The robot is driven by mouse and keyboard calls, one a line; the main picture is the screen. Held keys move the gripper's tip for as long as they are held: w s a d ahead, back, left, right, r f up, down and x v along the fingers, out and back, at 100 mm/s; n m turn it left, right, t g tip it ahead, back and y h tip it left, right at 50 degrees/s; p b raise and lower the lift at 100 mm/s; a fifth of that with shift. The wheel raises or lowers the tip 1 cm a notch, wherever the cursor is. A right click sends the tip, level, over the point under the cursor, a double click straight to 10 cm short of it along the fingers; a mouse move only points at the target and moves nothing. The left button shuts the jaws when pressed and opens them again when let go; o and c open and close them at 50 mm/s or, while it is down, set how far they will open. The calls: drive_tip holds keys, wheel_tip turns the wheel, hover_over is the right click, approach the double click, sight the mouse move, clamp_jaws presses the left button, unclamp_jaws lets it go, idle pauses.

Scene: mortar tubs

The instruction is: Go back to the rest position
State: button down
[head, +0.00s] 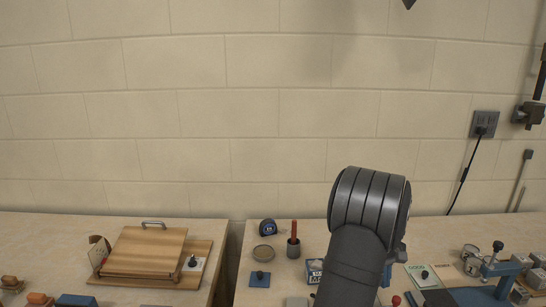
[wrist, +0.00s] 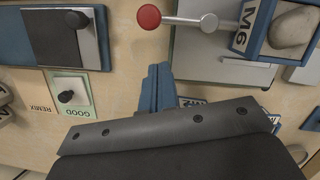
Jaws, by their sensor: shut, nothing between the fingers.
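My gripper (wrist: 158,88) shows in the wrist view as two blue fingers side by side, shut with nothing between them. It points down over the wooden bench top, left of a blue tub marked M6 (wrist: 250,28) that holds a grey stone (wrist: 291,28). In the head view my dark arm rises in front of the right bench and hides most of the gripper; only a little blue shows beside the arm.
A red-knobbed lever (wrist: 148,17) stands close to the fingers. In the head view, a red-handled cup (head: 293,248) and a tape measure (head: 268,227) stand left of my arm.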

drive_tip(key=a+n, duration=0.1)
drive_tip(key=n, duration=0.1)
drive_tip(key=w+a+n+h, duration=0.1)
drive_tip(key=n, duration=0.1)
drive_tip(key=shift+w+a, duration=0.2)
drive_tip(key=shift+a, duration=0.15)
drive_tip(key=a+n, duration=0.1)
drive_tip(key=n, duration=0.1)
drive_tip(key=a+n+t, duration=0.1)
drive_tip(key=a+n, duration=0.1)
drive_tip(key=n, duration=0.1)
drive_tip(key=shift+w+h, duration=0.2)
drive_tip(key=shift+h, duration=0.1)
drive_tip(key=shift+w+a, duration=0.25)
drive_tip(key=shift+a, duration=0.25)
drive_tip(key=shift+w+a, duration=0.25)
drive_tip(key=shift+a, duration=0.25)
